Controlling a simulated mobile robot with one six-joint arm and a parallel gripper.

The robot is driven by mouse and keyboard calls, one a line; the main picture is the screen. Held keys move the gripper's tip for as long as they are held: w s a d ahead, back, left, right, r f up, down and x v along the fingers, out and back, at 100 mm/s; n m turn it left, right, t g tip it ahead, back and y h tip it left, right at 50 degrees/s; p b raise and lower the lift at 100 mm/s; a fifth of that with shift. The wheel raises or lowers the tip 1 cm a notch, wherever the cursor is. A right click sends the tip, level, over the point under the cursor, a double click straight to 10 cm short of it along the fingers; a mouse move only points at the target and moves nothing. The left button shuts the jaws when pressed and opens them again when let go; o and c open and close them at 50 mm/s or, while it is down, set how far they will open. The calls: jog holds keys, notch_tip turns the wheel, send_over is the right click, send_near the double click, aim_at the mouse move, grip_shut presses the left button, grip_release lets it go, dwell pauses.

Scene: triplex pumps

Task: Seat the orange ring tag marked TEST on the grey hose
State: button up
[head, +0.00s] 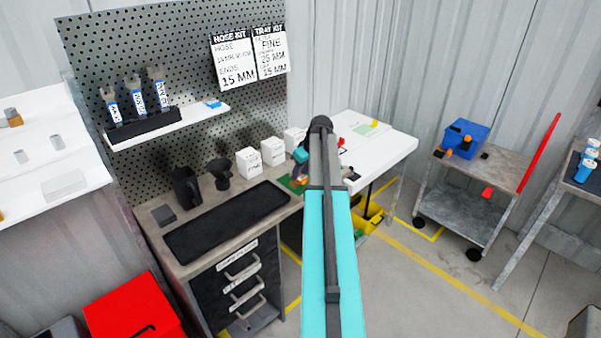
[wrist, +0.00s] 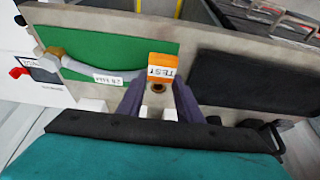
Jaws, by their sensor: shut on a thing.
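The orange ring tag (wrist: 162,66) marked TEST is between the fingers of my gripper (wrist: 157,90) in the wrist view. The gripper is shut on it, with the lettered face showing upside down and a dark round opening below it. In the head view my arm hides most of the gripper and hose; a bit of the green mat (head: 290,186) shows.
A black mat (head: 228,222) lies on the workbench, also right in the wrist view (wrist: 238,78). White boxes (head: 248,162) and dark holders (head: 186,187) stand behind it. A white table (head: 385,142) is to the right. A cart (head: 480,165) stands farther right.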

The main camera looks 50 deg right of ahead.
jog(key=shift+f+b, duration=0.6)
jog(key=shift+f, duration=0.6)
jog(key=o, duration=1.1)
jog(key=shift+o, duration=0.2)
jog(key=shift+r, duration=0.15)
jog(key=b+v, duration=0.3)
jog(key=v, duration=1)
jog(key=shift+r, duration=0.25)
jog(key=shift+s, duration=0.1)
